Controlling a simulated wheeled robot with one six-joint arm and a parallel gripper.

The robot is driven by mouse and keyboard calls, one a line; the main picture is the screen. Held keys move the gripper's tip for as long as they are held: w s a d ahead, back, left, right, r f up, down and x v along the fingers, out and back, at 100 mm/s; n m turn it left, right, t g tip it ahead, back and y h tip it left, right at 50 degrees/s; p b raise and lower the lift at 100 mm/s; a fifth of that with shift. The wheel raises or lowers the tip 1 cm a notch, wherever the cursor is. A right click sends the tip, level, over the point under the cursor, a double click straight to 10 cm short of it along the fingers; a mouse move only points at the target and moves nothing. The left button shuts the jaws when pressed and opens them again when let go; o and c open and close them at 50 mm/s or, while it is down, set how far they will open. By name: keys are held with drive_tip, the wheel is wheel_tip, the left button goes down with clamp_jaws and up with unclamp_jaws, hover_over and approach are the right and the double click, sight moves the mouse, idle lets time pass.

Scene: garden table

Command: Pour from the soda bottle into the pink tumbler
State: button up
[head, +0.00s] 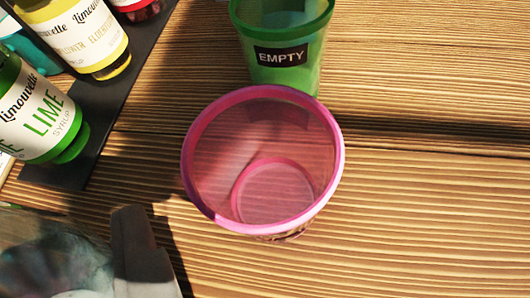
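The pink tumbler (202,195) stands upright on the wooden table in the middle of the view. I look down into it; it is see-through and no liquid shows inside. One dark grey finger of my gripper (140,258) shows at the lower left, left of and below the tumbler. Against its left side is a clear, shiny body, which looks like the soda bottle (50,268), held by my gripper. The bottle's neck and mouth, its label and my other finger are not visible.
A green tumbler (305,72) with an "EMPTY" label stands just behind the pink one. A lime syrup bottle (45,118), a yellow-capped bottle (88,38) and a red item (138,8) stand on a dark tray (88,160) at upper left. The table's right side (440,180) is clear.

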drive_tip(key=shift+w+d, duration=0.15)
drive_tip(key=shift+w+d+r+m+g+y, duration=0.3)
drive_tip(key=shift+r+m+g+y, duration=0.2)
drive_tip(key=shift+m, duration=0.3)
drive_tip(key=shift+s+r+m+y, duration=0.1)
drive_tip(key=shift+r+m+y, duration=0.3)
drive_tip(key=shift+r+m, duration=0.1)
drive_tip(key=shift+m+g+y, duration=0.4)
drive_tip(key=shift+m, duration=0.3)
drive_tip(key=f, duration=0.4)
drive_tip(key=shift+s+a, duration=0.15)
drive_tip(key=shift+a, duration=0.05)
drive_tip(key=shift+s+a+r+m+g+y, duration=0.15)
drive_tip(key=shift+r+m+g+y, duration=0.25)
drive_tip(key=shift+r+m+y, duration=0.55)
drive_tip(key=shift+r+p, duration=0.1)
drive_tip(key=shift+p, duration=0.2)
drive_tip(key=shift+w+d+r+m+y, duration=0.2)
drive_tip(key=shift+r+m+y, duration=0.1)
drive_tip(key=shift+m, duration=0.15)
drive_tip(key=shift+w+d+r+m+y, duration=0.1)
drive_tip(key=shift+d+r+m+y, duration=0.05)
drive_tip(key=shift+r+m, duration=0.2)
drive_tip(key=shift+s+a+p, duration=0.1)
drive_tip(key=shift+a+p, duration=0.05)
drive_tip(key=shift+p, duration=0.25)
drive_tip(key=shift+s+a+r+m, duration=0.1)
drive_tip(key=shift+s+a+m, duration=0.15)
drive_tip(key=shift+a, duration=0.2)
